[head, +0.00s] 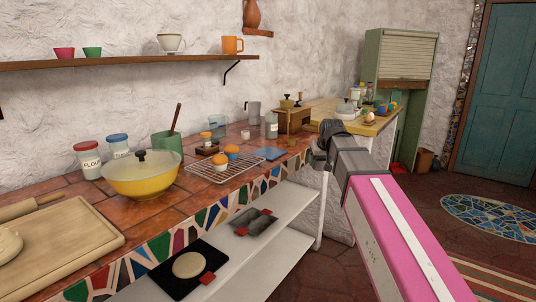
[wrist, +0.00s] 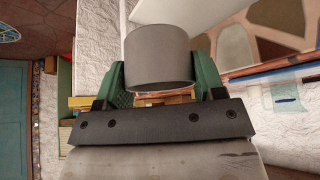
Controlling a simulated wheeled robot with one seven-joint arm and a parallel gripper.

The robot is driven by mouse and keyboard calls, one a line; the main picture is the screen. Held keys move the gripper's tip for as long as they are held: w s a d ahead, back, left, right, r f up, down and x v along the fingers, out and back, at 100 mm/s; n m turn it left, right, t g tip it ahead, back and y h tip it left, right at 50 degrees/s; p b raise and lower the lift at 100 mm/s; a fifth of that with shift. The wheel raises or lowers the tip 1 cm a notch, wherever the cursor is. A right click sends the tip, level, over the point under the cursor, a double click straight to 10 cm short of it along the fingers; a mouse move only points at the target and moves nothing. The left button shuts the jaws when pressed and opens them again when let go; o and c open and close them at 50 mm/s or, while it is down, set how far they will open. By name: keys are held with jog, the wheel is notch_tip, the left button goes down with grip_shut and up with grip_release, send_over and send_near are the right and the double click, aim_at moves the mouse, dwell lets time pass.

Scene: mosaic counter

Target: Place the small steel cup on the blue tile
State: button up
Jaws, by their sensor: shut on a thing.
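The small steel cup (wrist: 158,58) is plain grey and sits between the green fingers of my gripper (wrist: 158,78) in the wrist view. The fingers are shut on its sides. In the head view my gripper (head: 322,150) is at the counter's right end, to the right of the blue tile; the cup cannot be made out there. The blue tile (head: 270,153) lies flat on the counter, right of the wire rack, with nothing on it.
A yellow lidded bowl (head: 141,182) is farther left. Open white shelves (head: 270,225) lie below the mosaic front edge.

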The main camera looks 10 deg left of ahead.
jog(key=s+a+r+n+g+y, duration=0.1)
jog(key=s+a+r+n, duration=0.15)
jog(key=a+r, duration=0.65)
jog(key=s+a+r+n+y, duration=0.15)
jog(key=s+a+r, duration=0.3)
jog(key=a, duration=0.75)
jog(key=shift+n+h, duration=0.3)
jog(key=shift+h, duration=0.05)
jog(key=w+f, duration=0.2)
jog(key=w, duration=0.1)
jog(key=w+f, duration=0.1)
jog(key=w, duration=0.3)
jog(key=w+a+f, duration=0.1)
jog(key=w+f, duration=0.1)
jog(key=w, duration=0.2)
jog(key=shift+w+f, duration=0.15)
jog(key=shift+f, duration=2.3)
jog(key=o, duration=0.9)
jog(key=shift+f, duration=0.1)
jog(key=v, duration=1.2)
jog(key=shift+w+r, duration=0.2)
jog(key=shift+w, duration=0.05)
